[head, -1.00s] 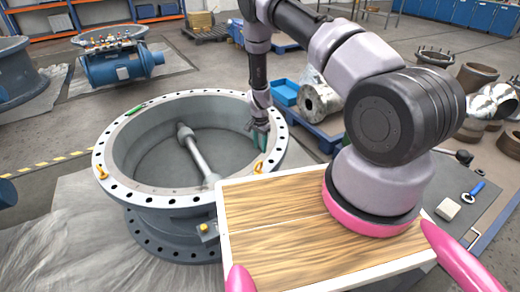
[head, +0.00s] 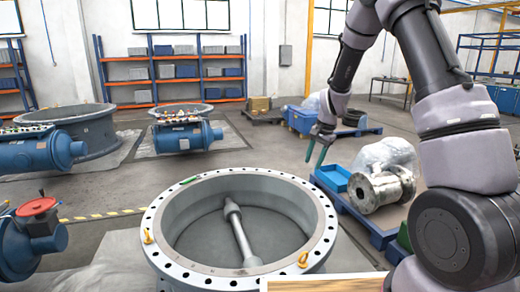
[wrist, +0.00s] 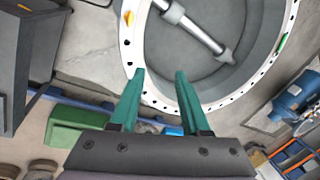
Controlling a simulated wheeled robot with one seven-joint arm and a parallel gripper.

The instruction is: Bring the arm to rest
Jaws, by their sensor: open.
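My arm rises at the right of the head view and bends over, with my gripper (head: 317,152) hanging at its end above and behind the valve ring's right rim. The wrist view shows my gripper (wrist: 160,82) with two green fingers apart and nothing between them. The large grey valve ring (head: 160,199) stands on the floor in front, with a shaft (head: 238,230) across its inside. The ring (wrist: 135,45) also shows beyond the fingertips in the wrist view.
A blue tray (head: 333,177) and a metal flanged spool (head: 380,190) sit on a blue pallet right of the ring. Blue actuators (head: 185,136) stand at the left and back. Orange shelves (head: 125,83) line the wall. Open floor lies behind the ring.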

